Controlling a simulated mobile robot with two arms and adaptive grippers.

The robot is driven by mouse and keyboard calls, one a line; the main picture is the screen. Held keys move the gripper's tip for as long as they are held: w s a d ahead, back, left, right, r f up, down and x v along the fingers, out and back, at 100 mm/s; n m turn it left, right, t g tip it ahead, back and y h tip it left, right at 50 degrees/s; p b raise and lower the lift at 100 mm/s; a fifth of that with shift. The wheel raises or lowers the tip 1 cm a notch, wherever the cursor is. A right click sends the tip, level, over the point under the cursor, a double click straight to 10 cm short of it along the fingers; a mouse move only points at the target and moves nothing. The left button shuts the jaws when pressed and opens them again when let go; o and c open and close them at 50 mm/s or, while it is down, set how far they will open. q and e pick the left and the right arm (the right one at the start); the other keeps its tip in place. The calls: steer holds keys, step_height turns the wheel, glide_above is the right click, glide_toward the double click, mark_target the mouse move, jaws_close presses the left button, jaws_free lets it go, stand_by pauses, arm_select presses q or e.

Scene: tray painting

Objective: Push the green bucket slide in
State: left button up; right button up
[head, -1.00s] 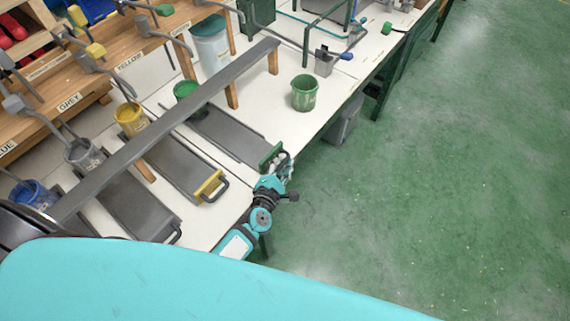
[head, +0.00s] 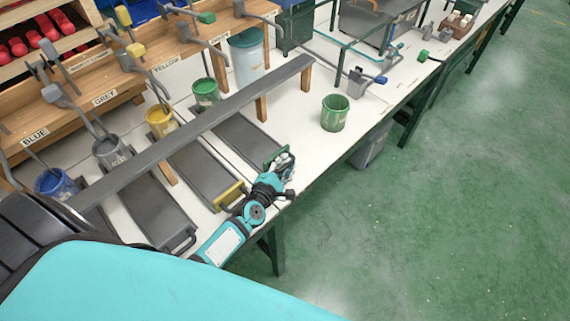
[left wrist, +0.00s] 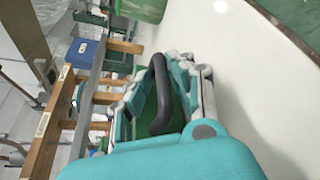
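The green bucket slide (head: 245,139) is a long grey board with a green end plate (head: 271,158), lying on the white table under the grey bar. A green bucket (head: 206,93) stands at its far end, behind the bar. My left gripper (head: 284,165) is at the slide's near end, by the table edge. In the left wrist view, the slide's black handle (left wrist: 160,97) lies between the spread fingers of my left gripper (left wrist: 158,100), with gaps beside it. The green plate shows behind the handle. My right gripper is not in view.
The long grey bar (head: 205,122) on wooden posts crosses above the slides. The yellow-handled slide (head: 205,173) lies beside the green one. Another green bucket (head: 334,113) stands on the table to the right. Green floor (head: 440,220) is free beyond the table edge.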

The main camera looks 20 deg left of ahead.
arm_select(q)
steer(key=v, duration=1.2)
steer(key=shift+s+f, duration=0.1)
